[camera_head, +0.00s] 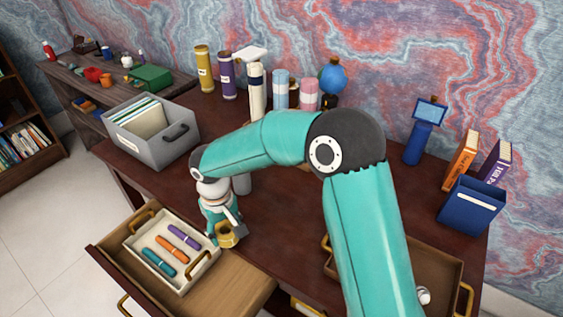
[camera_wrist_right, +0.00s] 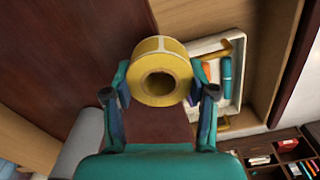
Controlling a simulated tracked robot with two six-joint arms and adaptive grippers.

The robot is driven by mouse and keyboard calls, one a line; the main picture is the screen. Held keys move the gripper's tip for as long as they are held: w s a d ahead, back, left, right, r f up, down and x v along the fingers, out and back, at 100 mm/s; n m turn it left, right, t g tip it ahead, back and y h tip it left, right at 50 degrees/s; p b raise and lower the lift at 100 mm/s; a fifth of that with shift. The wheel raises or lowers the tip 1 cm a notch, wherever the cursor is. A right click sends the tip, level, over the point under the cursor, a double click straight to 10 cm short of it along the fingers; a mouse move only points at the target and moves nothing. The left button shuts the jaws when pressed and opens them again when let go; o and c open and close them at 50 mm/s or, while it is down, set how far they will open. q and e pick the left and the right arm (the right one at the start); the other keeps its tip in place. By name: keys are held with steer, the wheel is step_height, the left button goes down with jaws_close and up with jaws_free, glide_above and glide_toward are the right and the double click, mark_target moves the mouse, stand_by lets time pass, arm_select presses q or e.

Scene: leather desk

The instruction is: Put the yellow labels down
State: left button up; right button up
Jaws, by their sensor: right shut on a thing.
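The yellow labels (camera_head: 230,236) are a thick roll with a round hole. They also show large in the right wrist view (camera_wrist_right: 160,62), hole facing the camera. My right gripper (camera_head: 226,226) is shut on the roll, with a finger on each side of it. It holds the roll by the desk's front edge, just right of the tray in the open left drawer. I cannot tell from these views whether the roll touches anything below. My left gripper is not in view.
The open left drawer (camera_head: 235,290) holds a white tray (camera_head: 205,266) with teal, orange and purple markers; its right part is bare wood. A grey file box (camera_head: 172,155) stands on the desk. Bottles and cylinders line the back. A blue holder (camera_head: 468,207) stands at right.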

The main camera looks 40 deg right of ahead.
steer(key=s+d+r+m+b, duration=0.1)
steer(key=s+d+r+b, duration=0.2)
steer(key=d+r, duration=0.5)
steer(key=s+d+r+b, duration=0.3)
steer(key=s+d+r, duration=0.1)
steer(key=d+r, duration=0.35)
steer(key=b, duration=0.2)
glide_above(291, 226)
step_height(291, 226, down, 14)
steer(key=shift+s+r, duration=0.1)
steer(key=shift+r, duration=0.15)
steer(key=shift+f, duration=2.6)
steer(key=shift+b, duration=0.3)
steer(key=o, duration=1.1)
steer(key=shift+f, duration=0.1)
steer(key=shift+o, duration=0.2)
